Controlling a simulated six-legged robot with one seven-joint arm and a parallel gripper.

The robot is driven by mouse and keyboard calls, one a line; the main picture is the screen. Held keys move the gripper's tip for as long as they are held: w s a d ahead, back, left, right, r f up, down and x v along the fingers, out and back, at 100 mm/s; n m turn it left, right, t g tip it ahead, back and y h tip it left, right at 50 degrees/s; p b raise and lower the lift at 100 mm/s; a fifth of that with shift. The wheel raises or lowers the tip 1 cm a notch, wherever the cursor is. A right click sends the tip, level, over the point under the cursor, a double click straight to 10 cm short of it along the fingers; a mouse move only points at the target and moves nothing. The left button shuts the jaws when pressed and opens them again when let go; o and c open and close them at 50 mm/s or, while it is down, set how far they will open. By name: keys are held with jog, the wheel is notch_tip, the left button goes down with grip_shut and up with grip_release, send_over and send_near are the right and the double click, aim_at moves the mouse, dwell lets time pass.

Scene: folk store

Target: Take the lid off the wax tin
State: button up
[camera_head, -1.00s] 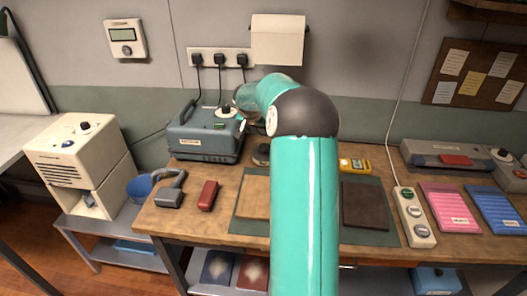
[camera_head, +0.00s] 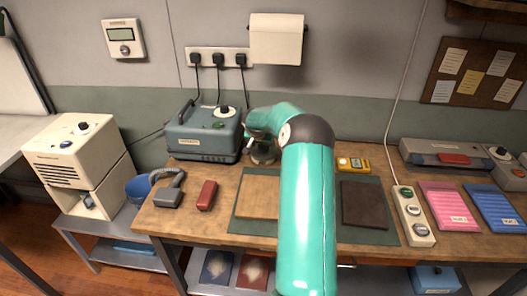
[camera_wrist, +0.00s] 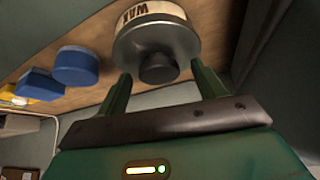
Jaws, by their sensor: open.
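The wax tin (camera_head: 263,157) stands near the back of the wooden bench, right of the grey-blue machine. In the wrist view the tin (camera_wrist: 157,38) shows a pale label with partly visible lettering, and its grey lid has a short round knob (camera_wrist: 159,68). My gripper (camera_head: 260,138) is just above the tin in the head view, partly hidden by my arm. In the wrist view my gripper's two green fingers (camera_wrist: 161,75) are open, one on each side of the knob. I cannot tell whether they touch it.
The grey-blue machine (camera_head: 204,135) stands close left of the tin. A red block (camera_head: 207,195), a wooden board (camera_head: 259,197) and a dark board (camera_head: 364,204) lie nearer the front. A yellow device (camera_head: 353,164) lies to the right. A blue round object (camera_wrist: 76,65) shows in the wrist view.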

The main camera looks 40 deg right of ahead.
jog(key=shift+d+f, duration=0.15)
jog(key=shift+f, duration=0.05)
jog(key=c, duration=1)
jog(key=shift+c, duration=0.2)
